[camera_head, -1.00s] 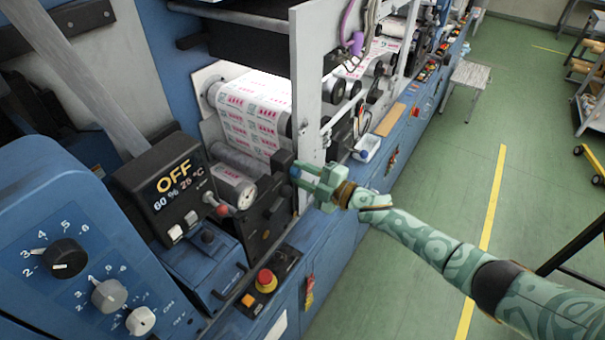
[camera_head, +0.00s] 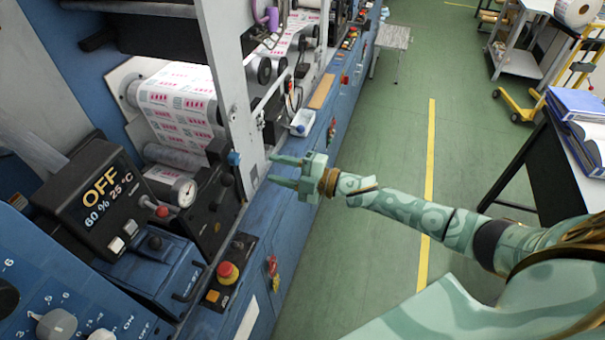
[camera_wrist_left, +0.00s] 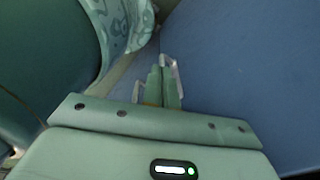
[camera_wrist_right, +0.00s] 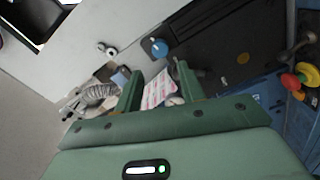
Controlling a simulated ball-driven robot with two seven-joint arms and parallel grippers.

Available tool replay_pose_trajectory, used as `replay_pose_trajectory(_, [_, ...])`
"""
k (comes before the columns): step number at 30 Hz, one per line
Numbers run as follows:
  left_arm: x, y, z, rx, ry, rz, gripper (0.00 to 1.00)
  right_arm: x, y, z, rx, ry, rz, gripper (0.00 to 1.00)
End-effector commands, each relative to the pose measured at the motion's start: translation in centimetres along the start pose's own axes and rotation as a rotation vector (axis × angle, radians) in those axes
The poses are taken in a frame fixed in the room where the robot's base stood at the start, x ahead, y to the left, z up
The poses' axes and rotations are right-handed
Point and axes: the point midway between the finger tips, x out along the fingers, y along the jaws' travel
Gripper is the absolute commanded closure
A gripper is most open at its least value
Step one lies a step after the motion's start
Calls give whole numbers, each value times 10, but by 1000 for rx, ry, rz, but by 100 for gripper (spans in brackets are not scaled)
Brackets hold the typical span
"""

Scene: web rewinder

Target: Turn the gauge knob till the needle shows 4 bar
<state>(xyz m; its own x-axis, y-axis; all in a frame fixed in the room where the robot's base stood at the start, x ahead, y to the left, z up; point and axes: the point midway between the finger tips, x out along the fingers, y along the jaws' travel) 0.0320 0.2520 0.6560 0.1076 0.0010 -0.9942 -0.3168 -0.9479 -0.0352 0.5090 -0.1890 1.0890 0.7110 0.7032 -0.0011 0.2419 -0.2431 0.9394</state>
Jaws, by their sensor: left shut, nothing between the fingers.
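The round white-faced gauge (camera_head: 184,190) sits on the machine's side in the head view; its needle is too small to read. A blue knob (camera_head: 233,158) sticks out to the right of it on the dark side plate, and shows in the right wrist view (camera_wrist_right: 154,47) beyond the fingertips. My right gripper (camera_head: 271,170) is open and empty, its fingers pointing left, a short gap to the right of the blue knob. Its spread fingers also show in the right wrist view (camera_wrist_right: 156,76). My left gripper (camera_wrist_left: 162,72) is shut and empty beside a plain blue surface, outside the head view.
A red-tipped lever (camera_head: 162,211) stands by the gauge. A red emergency button (camera_head: 227,272) is on the front ledge. The grey upright post (camera_head: 229,85) rises behind the knob. A display (camera_head: 100,193) reads OFF. Green floor (camera_head: 375,220) is open to the right.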

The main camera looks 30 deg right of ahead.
Motion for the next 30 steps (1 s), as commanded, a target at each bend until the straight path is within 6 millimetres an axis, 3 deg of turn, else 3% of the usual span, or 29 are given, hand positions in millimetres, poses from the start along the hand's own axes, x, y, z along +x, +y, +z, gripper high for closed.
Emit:
replay_pose_trajectory(3, [3, 0, 0, 0, 0, 0, 100, -30, -2, 0, 1, -1, -3, 61])
replay_pose_trajectory(9, [5, 0, 1, 0, -1, 1, 100, -58, -1, 0, 1, 0, -1, 61])
replay_pose_trajectory(30, [5, 0, 1, 0, -1, 1, 100, -64, -2, 6, 27, -29, -10, 61])
